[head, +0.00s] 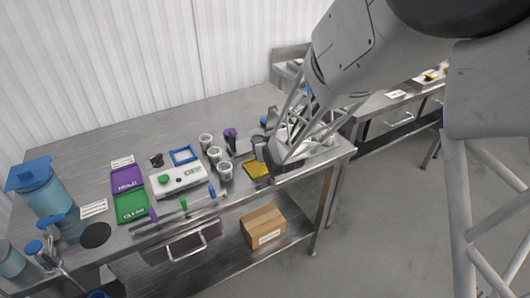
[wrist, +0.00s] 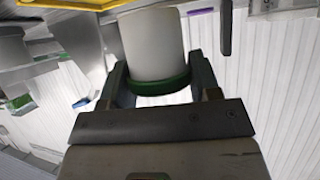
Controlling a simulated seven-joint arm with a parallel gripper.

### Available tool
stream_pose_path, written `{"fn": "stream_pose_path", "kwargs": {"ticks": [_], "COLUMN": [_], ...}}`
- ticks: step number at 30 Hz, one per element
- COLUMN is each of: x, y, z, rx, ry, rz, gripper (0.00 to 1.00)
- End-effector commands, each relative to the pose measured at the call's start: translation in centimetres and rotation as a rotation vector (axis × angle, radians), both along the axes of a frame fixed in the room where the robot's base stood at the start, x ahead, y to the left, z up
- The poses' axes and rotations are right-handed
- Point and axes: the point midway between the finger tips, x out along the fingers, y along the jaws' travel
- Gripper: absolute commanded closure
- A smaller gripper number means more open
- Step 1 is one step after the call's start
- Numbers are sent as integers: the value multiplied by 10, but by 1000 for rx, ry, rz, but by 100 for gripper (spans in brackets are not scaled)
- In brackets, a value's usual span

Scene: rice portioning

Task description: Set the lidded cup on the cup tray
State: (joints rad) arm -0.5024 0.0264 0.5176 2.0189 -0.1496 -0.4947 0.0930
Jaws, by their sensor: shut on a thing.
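The lidded cup (wrist: 152,45) is a pale, whitish cylinder with a green lid (wrist: 160,84) in the wrist view. My gripper (wrist: 158,68) is shut on it, one finger on each side, with the green lid on the side near the palm. In the head view my gripper (head: 264,152) is low over the right end of the steel table, and the held cup cannot be made out there. A flat yellow piece (head: 257,170) lies just below the gripper at the table's front edge. A yellow edge (wrist: 75,3) also shows in the wrist view. I cannot tell whether it is the cup tray.
Several open white cups (head: 215,154) stand left of the gripper beside a dark purple-topped item (head: 230,135). The back of the table (head: 110,140) is clear.

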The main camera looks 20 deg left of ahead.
Motion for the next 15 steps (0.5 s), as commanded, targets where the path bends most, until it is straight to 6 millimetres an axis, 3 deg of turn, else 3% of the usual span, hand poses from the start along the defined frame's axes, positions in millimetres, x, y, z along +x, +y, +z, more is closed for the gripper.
{"fn": "stream_pose_path", "kwargs": {"ticks": [6,15], "x": [0,0], "y": [0,0], "z": [-21,-23], "rx": [-1,1], "ry": [1,-1], "rz": [0,0], "gripper": [67,67]}}
